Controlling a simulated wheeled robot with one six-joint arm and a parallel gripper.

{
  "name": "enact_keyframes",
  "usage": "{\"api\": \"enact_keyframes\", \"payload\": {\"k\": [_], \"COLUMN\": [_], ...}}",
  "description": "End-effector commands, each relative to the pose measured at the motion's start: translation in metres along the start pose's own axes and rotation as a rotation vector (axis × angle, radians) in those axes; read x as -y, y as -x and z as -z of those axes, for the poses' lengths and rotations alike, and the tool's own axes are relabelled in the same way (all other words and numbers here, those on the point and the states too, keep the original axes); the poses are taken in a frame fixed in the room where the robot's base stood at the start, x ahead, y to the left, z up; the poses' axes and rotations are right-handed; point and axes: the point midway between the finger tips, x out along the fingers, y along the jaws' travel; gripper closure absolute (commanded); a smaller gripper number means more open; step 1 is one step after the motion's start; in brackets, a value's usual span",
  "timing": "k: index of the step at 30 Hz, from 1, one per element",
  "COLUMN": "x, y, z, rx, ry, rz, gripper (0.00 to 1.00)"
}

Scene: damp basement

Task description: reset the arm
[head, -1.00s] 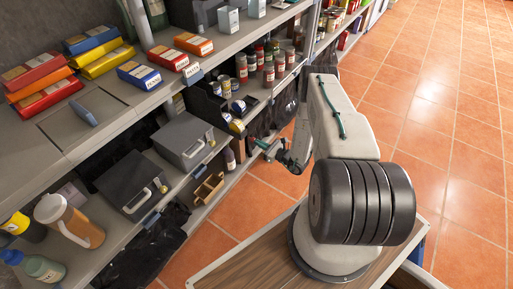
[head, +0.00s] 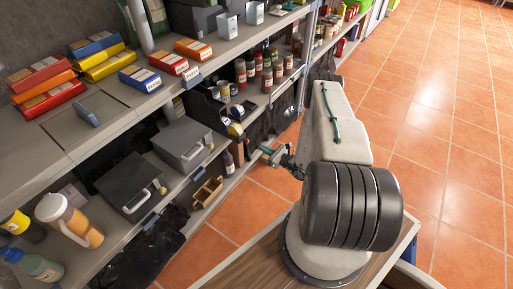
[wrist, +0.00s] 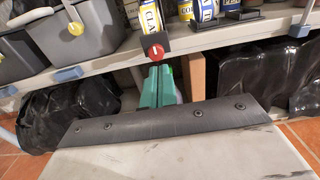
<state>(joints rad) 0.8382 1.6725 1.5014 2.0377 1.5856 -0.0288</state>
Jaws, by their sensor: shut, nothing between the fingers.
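My gripper (head: 266,151) shows in the head view as small green fingers in front of the shelf unit, at the left of my raised pale arm. In the wrist view, the green fingers (wrist: 158,86) are together and empty, pointing at the shelf edge. A red round part with a white mark (wrist: 156,52) shows just beyond their tips; whether they touch it I cannot tell. My own grey wrist plate hides the lower parts of the fingers.
The shelf unit (head: 130,122) fills the left, holding coloured boxes, cans and a dark lidded case (head: 130,185). An orange jug (head: 70,220) stands at lower left. Black plastic bags (wrist: 70,112) lie under the lower shelf. The tiled floor (head: 430,140) at right is clear.

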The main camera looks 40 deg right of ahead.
Motion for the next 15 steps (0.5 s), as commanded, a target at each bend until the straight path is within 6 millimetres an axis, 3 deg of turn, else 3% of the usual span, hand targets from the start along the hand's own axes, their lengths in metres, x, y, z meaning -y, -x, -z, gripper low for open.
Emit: {"api": "enact_keyframes", "payload": {"k": [1, 6, 15], "x": [0.002, -0.004, -0.004], "y": [0.014, 0.046, 0.078], "z": [0.000, 0.000, 0.000], "rx": [0.000, -0.001, 0.000], "ry": [-0.001, 0.000, 0.001], "rz": [0.007, -0.004, -0.006], "gripper": [1.00, 1.00, 1.00]}}
